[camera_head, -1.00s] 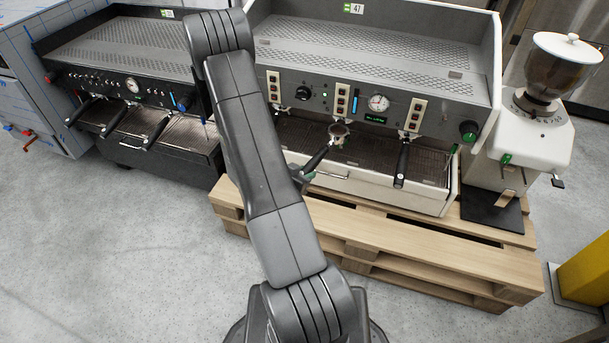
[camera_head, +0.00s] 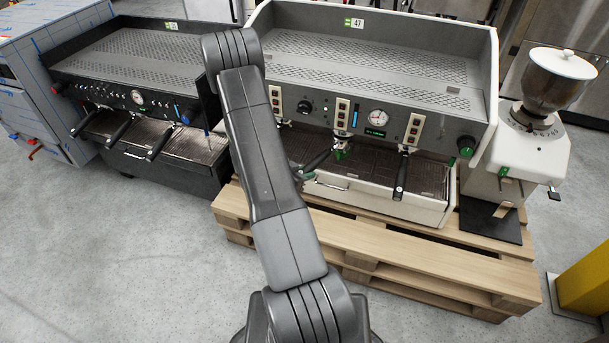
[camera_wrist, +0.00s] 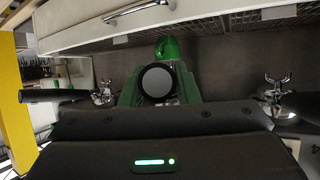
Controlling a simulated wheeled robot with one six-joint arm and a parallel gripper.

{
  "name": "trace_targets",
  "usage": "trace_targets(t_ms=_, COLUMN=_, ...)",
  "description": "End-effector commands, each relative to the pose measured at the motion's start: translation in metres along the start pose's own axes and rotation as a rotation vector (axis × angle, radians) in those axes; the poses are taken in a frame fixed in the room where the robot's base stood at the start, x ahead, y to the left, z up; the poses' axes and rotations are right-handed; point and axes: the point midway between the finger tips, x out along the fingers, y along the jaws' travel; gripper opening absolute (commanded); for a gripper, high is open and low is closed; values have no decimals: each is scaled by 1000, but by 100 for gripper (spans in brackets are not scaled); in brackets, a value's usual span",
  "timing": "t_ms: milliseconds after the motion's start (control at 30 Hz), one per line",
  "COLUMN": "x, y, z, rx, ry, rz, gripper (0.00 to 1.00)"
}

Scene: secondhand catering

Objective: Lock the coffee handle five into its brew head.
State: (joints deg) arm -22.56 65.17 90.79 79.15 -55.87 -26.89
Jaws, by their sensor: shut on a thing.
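The coffee handle (camera_head: 318,161) is at the middle brew head of the white espresso machine (camera_head: 377,195). Its black grip slants down and left, and its head end is up under the front panel. Whether it is seated there is hidden. My gripper (camera_head: 303,174), mostly behind my arm in the head view, is shut on the grip. In the wrist view, my green gripper fingers (camera_wrist: 160,92) flank the round black end of the handle (camera_wrist: 158,82). A bright green part (camera_wrist: 167,48) shows just beyond it.
Another black handle (camera_head: 401,176) hangs from the brew head to the right. A handle (camera_wrist: 52,96) shows at left in the wrist view. The machine stands on a wooden pallet (camera_head: 400,250). A white grinder (camera_head: 525,150) is at right, a black espresso machine (camera_head: 150,110) at left.

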Motion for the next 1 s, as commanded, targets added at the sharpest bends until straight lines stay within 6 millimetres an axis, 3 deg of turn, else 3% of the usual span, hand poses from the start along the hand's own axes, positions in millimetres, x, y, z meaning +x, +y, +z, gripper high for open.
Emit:
trace_targets(t_ms=567, x=20, y=-25, z=-12, rx=37, ry=3, rz=67, gripper=0)
trace_targets(t_ms=1000, x=20, y=-28, z=-15, rx=37, ry=6, rz=74, gripper=0)
